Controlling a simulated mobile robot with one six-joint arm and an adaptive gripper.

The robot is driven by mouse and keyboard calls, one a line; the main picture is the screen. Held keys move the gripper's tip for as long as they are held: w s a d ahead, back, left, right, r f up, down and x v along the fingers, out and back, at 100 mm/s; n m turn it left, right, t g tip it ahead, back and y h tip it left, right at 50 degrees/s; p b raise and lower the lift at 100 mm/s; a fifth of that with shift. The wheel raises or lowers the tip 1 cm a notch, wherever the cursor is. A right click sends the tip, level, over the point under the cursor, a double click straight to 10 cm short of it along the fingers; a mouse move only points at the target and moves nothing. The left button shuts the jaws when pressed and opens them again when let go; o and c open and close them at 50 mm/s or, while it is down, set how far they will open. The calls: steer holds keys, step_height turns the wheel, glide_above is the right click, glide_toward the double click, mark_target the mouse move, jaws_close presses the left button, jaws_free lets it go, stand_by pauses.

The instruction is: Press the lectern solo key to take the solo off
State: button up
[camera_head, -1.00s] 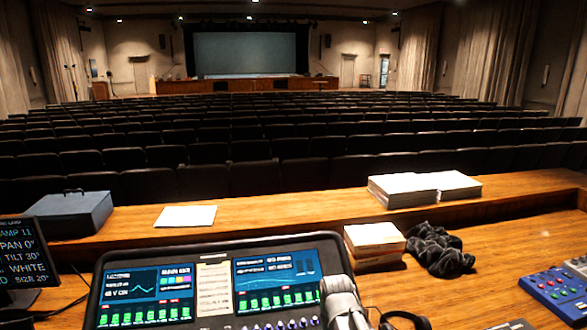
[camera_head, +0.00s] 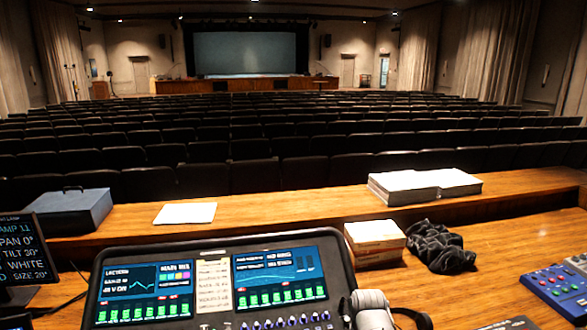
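The mixing desk (camera_head: 215,248) stands at the bottom of the view, its near part cut off by the frame edge. Its left screen (camera_head: 145,292) carries a heading that seems to read LECTERN, above a row of green blocks. Its right screen (camera_head: 280,278) shows a curve and another green row. A row of knobs (camera_head: 292,321) shows below. I cannot make out the lectern solo key or whether its solo is lit. A pale grey rounded part of my arm is at the desk's lower right corner. My gripper's fingers are not in view.
A paper strip (camera_head: 214,285) lies between the screens. Small boxes (camera_head: 375,240), a dark crumpled cloth (camera_head: 440,247) and dark headphones (camera_head: 412,318) are to the right. A blue unit (camera_head: 560,290) is far right, a monitor (camera_head: 25,250) far left. A raised ledge (camera_head: 290,215) runs behind.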

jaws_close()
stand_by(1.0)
